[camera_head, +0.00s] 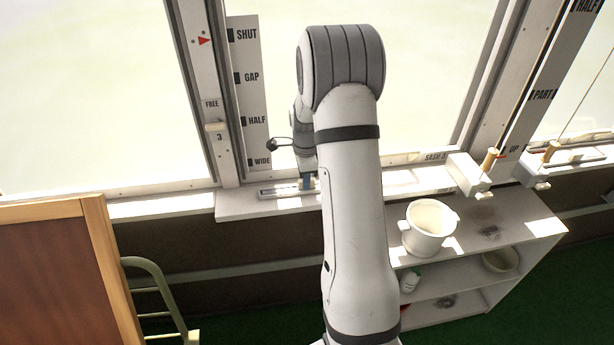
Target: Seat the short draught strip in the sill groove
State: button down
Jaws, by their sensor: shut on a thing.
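My gripper (307,182) is low over the window sill (240,205), partly hidden behind my white arm. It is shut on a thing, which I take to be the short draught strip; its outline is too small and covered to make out. A narrow grey fitting with a slot, which looks like the sill groove (275,191), lies along the sill just left of the gripper and runs behind it. The gripper is at its right part. I cannot tell whether the strip is in the groove or above it.
A marked board (250,95) stands on the frame behind the sill. At right, a white shelf (525,228) holds a white pot (430,228). A wood-framed brown panel (100,250) and a pale green rail (150,275) stand at left. The sill left of the fitting is clear.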

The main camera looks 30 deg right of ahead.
jog(key=shift+f, duration=0.15)
jog(key=c, duration=1.4)
grip_release()
